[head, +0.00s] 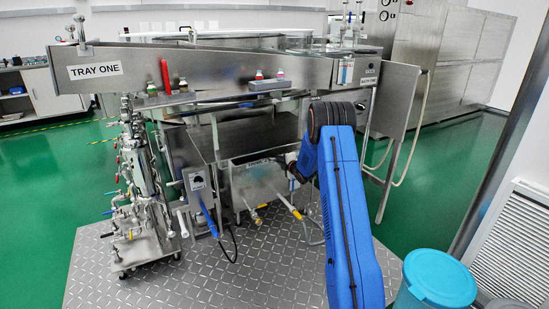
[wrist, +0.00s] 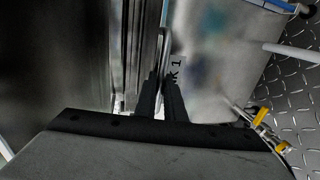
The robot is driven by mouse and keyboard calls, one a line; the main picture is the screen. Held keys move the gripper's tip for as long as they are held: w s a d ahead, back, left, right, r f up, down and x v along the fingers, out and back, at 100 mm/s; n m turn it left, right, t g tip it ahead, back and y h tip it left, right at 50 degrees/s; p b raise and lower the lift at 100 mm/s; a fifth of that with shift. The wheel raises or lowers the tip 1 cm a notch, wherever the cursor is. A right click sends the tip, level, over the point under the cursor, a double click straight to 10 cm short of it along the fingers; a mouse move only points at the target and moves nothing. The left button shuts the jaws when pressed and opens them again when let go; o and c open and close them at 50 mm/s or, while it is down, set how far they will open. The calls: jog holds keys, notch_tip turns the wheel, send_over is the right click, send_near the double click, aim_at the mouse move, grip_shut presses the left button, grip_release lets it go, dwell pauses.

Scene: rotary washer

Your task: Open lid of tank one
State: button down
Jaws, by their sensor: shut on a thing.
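Tank one (head: 262,190) is a steel box low under the washer, with a label reading like "TANK 1" on its upper front. My gripper (wrist: 161,80) has its two dark fingers close together, shut on a thin metal piece (wrist: 165,45) at the tank's upper edge, which looks like the lid handle. In the wrist view the label (wrist: 177,72), ending in "K 1", is just right of the fingertips. In the head view my blue arm reaches to the tank's right end and partly hides the grip. The lid's surface is hard to make out and no clear opening shows.
The steel tray marked TRAY ONE (head: 200,72) overhangs the tank. Yellow-handled valves (head: 255,213) and hoses lie low in front. A pipe-and-valve rack (head: 140,190) stands left, a blue bin (head: 437,285) front right. The checkered plate floor (head: 200,275) is mostly clear.

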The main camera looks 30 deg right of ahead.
jog(key=shift+s, duration=0.35)
jog(key=c, duration=1.8)
grip_release()
jog(key=shift+c, duration=0.2)
jog(key=v, duration=1.7)
jog(key=shift+s, duration=0.2)
